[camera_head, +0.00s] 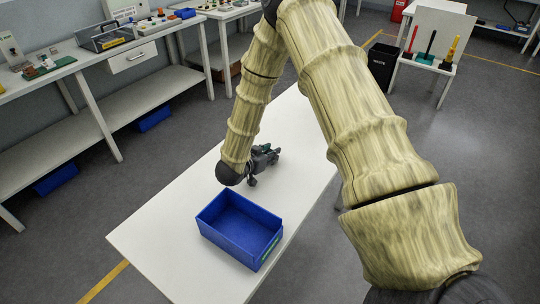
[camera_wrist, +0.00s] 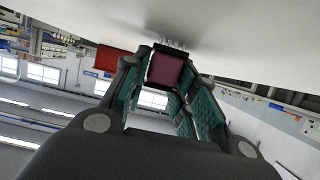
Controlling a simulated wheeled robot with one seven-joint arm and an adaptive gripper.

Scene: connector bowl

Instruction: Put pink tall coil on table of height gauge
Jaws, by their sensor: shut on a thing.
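The pink tall coil (camera_wrist: 165,69) is a dark pink block in a black frame with thin pins at one end. In the wrist view it sits between the fingertips of my gripper (camera_wrist: 163,82), which is shut on it. The pins point toward the white table surface (camera_wrist: 235,40); I cannot tell whether they touch it. In the head view my gripper (camera_head: 268,153) is low over the white table, beyond the blue bin, and the coil cannot be made out there. I cannot pick out a height gauge or its table in either view.
An open, empty-looking blue bin (camera_head: 241,229) stands on the white table (camera_head: 160,232) in front of my gripper. The table around it is mostly clear. A bench (camera_head: 125,62) with tools is at the left. A small stand (camera_head: 425,64) with upright tools is at the back right.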

